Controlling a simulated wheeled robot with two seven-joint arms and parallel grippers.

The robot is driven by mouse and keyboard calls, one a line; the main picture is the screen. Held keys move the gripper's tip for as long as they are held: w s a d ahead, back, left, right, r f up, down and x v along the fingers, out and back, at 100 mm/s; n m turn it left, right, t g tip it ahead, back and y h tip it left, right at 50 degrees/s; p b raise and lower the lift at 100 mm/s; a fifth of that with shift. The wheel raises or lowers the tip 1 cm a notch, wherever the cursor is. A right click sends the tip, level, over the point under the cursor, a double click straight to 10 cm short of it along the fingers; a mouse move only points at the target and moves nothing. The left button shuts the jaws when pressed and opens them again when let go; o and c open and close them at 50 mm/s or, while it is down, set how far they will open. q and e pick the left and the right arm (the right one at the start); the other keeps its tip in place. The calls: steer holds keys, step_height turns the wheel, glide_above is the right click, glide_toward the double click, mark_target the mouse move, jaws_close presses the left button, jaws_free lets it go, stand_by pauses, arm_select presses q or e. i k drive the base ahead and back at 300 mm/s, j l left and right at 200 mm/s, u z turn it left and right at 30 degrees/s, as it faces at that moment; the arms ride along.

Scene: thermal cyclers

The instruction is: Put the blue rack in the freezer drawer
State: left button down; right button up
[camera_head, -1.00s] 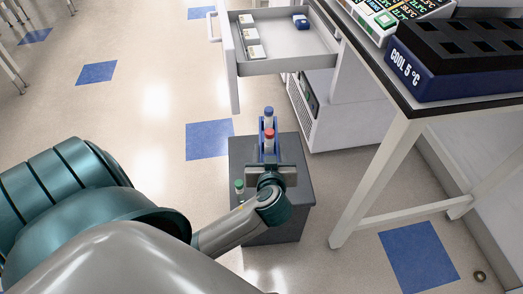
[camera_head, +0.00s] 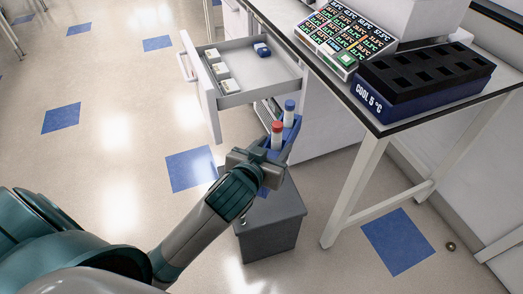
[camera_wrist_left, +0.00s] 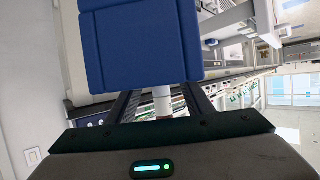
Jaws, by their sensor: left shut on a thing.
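My left gripper (camera_head: 262,160) is shut on the blue rack (camera_head: 290,134), which holds a blue-capped tube (camera_head: 289,108) and a red-capped tube (camera_head: 277,134). The rack is held in the air, in front of the freezer drawer and lower in the picture. In the left wrist view the blue rack (camera_wrist_left: 140,45) fills the upper middle, with a white tube part showing between the fingers. The freezer drawer (camera_head: 262,92) is pulled open; white boxes (camera_head: 222,72) stand along its left side and a small blue item (camera_head: 262,50) at its back. My right gripper is out of view.
A grey box (camera_head: 272,222) stands on the floor below my gripper. The drawer's middle and right are bare.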

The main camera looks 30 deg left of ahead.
mark_target(250, 74)
steer(key=u, duration=1.5)
steer(key=i+j, duration=0.15)
steer(key=j, duration=0.2)
steer(key=i+j, duration=0.1)
steer(key=j, duration=0.25)
steer(key=i+j, duration=0.15)
steer(key=j, duration=0.25)
steer(key=i+j+u, duration=0.1)
steer(key=j, duration=0.25)
steer(key=i+j+u, duration=0.1)
steer(key=i+j, duration=0.15)
steer(key=i, duration=0.2)
steer(key=i+j, duration=0.25)
steer(key=i, duration=0.2)
steer(key=i+j, duration=0.1)
steer(key=i, duration=1.65)
steer(key=l+z, duration=0.05)
steer(key=l, duration=0.05)
